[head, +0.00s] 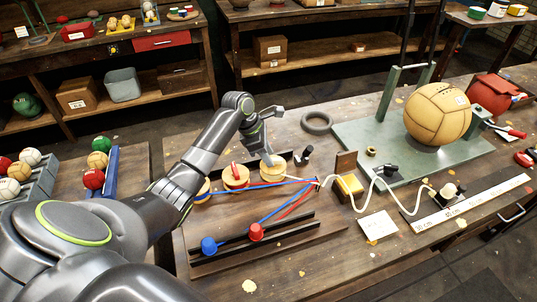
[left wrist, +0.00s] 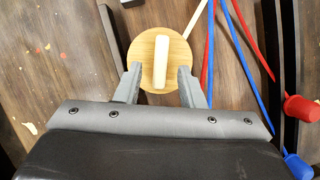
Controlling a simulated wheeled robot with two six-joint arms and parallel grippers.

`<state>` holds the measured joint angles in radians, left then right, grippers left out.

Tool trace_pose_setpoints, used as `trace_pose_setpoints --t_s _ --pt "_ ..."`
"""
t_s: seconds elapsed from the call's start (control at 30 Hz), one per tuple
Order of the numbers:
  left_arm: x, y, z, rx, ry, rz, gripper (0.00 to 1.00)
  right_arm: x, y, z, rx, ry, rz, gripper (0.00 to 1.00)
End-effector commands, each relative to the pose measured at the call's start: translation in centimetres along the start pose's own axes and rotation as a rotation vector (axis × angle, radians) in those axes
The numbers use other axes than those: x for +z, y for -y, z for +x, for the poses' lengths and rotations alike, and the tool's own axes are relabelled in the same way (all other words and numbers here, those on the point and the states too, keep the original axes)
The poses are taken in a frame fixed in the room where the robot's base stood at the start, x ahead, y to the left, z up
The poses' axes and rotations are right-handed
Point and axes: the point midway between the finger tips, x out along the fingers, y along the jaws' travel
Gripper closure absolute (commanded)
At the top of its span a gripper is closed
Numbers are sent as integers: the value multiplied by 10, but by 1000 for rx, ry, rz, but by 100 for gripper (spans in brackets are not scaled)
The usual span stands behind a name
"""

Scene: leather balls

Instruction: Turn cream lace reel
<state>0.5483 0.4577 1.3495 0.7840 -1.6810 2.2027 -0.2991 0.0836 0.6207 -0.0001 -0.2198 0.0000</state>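The cream lace reel (head: 273,170) is a round wooden disc at the right end of a row of reels on the workbench. In the left wrist view its wooden top (left wrist: 148,48) carries an upright-running cream bar (left wrist: 160,55). My left gripper (head: 267,158) is over this reel. In the left wrist view the left gripper (left wrist: 160,70) is open, with one finger on each side of the bar and gaps between. Whether the fingertips touch the disc cannot be told. A cream lace (left wrist: 197,18) leaves the reel on its right. My right gripper is out of view.
A reel with a red bar (head: 235,177) stands just left, and another beyond it is partly hidden by my arm. Red (head: 256,231) and blue (head: 208,245) knobs sit on black rails in front. A large leather ball (head: 437,114) stands on a green base at right.

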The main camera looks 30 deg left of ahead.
Motion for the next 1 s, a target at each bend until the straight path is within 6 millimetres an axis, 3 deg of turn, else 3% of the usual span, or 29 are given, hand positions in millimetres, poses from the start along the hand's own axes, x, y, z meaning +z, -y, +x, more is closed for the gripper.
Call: trace_pose_setpoints --t_s 0.4,0.67,1.0 --pt "0 0 9 0 -1 1 65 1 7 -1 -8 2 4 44" --pt "0 0 9 0 -1 1 99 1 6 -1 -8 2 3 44" --pt "1 0 8 -10 0 23 100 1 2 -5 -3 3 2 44"
